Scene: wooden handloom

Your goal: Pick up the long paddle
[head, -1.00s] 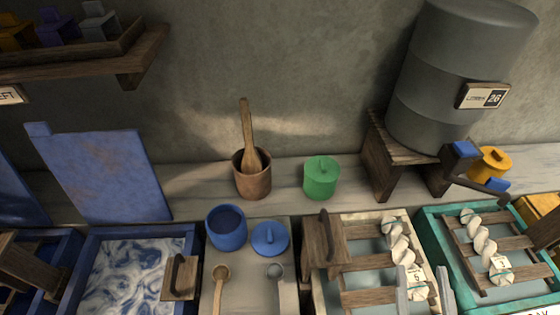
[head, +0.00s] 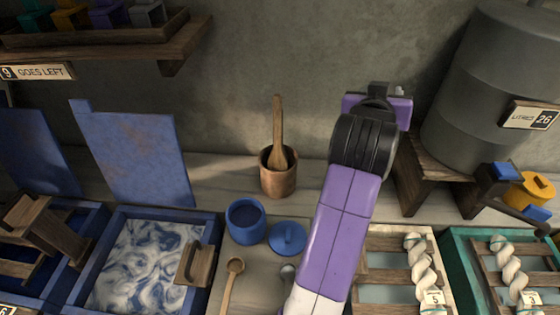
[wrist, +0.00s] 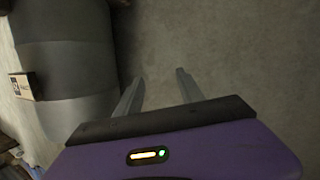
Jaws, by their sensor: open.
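The long wooden paddle (head: 277,125) stands upright in a brown wooden pot (head: 278,181) at the back of the bench, in the middle of the head view. Its lower end is hidden inside the pot. My purple arm reaches up to the right of the pot, apart from the paddle. In the wrist view my gripper (wrist: 158,85) is open and empty, with its two grey fingers apart in front of the bare wall. The head view barely shows the fingers, behind my wrist. The paddle is not in the wrist view.
A blue pot (head: 246,222) and a blue lid (head: 288,238) sit in front of the wooden pot. A large grey drum (head: 490,95) stands on a wooden stand to the right. Blue boards (head: 135,150) lean at left, below a shelf (head: 110,50).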

